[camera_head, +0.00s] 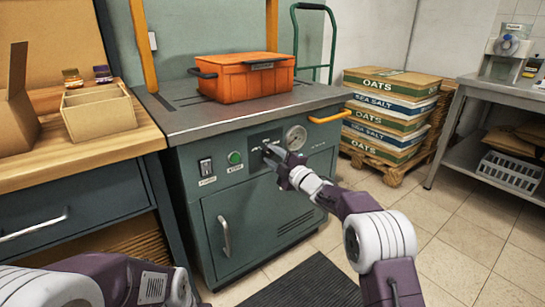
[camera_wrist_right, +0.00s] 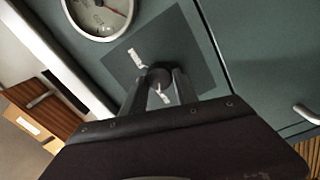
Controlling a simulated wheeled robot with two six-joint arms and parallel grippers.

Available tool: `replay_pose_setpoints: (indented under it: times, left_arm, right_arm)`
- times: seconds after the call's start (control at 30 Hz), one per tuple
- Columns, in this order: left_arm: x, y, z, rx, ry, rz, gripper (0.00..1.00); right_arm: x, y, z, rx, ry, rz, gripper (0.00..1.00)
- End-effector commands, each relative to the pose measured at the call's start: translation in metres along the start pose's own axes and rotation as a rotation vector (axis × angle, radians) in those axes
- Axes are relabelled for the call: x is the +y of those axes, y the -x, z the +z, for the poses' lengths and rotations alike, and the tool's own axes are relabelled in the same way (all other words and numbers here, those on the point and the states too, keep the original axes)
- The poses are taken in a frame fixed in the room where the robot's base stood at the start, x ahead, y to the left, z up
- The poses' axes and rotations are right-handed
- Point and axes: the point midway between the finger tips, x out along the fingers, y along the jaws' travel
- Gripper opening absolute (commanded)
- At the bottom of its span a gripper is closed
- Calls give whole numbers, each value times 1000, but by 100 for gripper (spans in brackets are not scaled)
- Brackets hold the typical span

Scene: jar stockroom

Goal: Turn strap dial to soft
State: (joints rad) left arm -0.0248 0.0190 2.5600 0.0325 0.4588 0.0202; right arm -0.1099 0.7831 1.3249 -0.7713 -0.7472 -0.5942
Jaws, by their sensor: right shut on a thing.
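The strap dial (camera_wrist_right: 160,77) is a small dark round knob on a dark plate on the green machine's front; white marks show beside it, but I cannot read them. My right gripper (camera_wrist_right: 160,84) has its two fingers on either side of the dial and is shut on it. In the head view my right gripper (camera_head: 276,158) reaches the machine's panel and hides most of the dial. Which setting the dial points at cannot be told. My left arm shows at the lower left of the head view, its gripper out of view.
A round gauge (camera_head: 296,138) sits right of the dial, with a green button (camera_head: 235,158) and a black switch (camera_head: 205,167) to the left. An orange crate (camera_head: 245,78) stands on the machine. The floor there is partly clear.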

Motion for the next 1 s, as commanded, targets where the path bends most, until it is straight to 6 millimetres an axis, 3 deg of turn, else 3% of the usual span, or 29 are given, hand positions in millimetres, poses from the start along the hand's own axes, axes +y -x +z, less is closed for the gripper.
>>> replay_pose_setpoints:
  times: [0.03, 0.07, 0.13, 0.57, 0.8, 0.9, 1.0]
  left_arm:
    - [0, 0, 0, 0, 0, 0, 36]
    - [0, 0, 0, 0, 0, 0, 36]
    - [0, 0, 0, 0, 0, 0, 36]
    - [0, 4, 0, 0, 0, 0, 36]
    - [0, 21, -2, 0, 0, 0, 36]
    - [0, 15, -2, 0, 0, 0, 36]
    - [0, -7, 1, -1, 0, 0, 36]
  right_arm:
    - [-1, 0, 0, 1, 2, -2, 0]
    - [-1, 0, 0, 1, 2, -2, 38]
    - [-1, 0, 0, 1, 2, -2, 57]
    - [2, 8, 0, 0, 0, -2, 57]
    - [3, 50, 0, -3, -2, -3, 57]
    - [0, 72, 1, -2, 0, -1, 57]
    - [-6, 83, 2, 0, 2, 1, 57]
